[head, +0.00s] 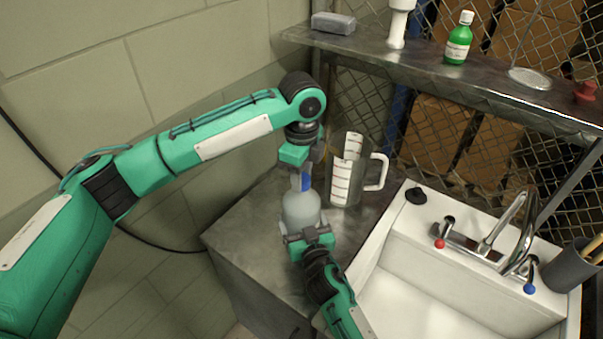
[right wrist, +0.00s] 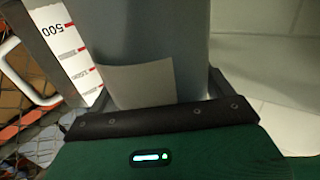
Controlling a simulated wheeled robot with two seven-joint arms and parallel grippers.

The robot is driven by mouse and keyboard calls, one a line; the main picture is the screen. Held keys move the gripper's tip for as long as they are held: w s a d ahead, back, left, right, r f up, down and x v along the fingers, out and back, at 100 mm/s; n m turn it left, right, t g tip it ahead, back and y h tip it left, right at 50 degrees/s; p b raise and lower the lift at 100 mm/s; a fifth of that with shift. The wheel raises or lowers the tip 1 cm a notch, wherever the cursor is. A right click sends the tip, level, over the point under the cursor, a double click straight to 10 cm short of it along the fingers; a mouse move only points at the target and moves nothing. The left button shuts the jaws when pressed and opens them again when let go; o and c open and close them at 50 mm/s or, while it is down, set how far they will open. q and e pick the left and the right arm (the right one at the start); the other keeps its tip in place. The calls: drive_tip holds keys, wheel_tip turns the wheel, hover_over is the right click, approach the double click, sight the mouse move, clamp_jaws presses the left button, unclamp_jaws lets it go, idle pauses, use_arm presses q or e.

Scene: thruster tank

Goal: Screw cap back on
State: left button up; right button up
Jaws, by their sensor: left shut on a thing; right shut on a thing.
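A pale grey bottle (head: 301,212) stands upright at the metal counter's right side, in front of the measuring jug. My right gripper (head: 306,238) is shut around its lower body from the front. In the right wrist view the bottle (right wrist: 150,35) fills the space between the fingers, with a plain lighter patch on its side. My left gripper (head: 302,176) points straight down above the bottle and is shut on a blue cap (head: 307,183) at the bottle's top. The fingers partly hide the cap and neck, so I cannot tell whether the thread is engaged.
A clear measuring jug (head: 345,180) with a white handle stands close behind the bottle. A white sink (head: 390,250) with a tap (head: 497,232) lies to the right. A metal shelf (head: 430,72) above carries a green bottle (head: 459,40). The counter's left part (head: 245,225) is clear.

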use_arm(q)
drive_tip(key=m, duration=1.3)
drive_tip(key=o, duration=1.1)
drive_tip(key=shift+r, duration=2.2)
drive_tip(key=shift+c, duration=0.6)
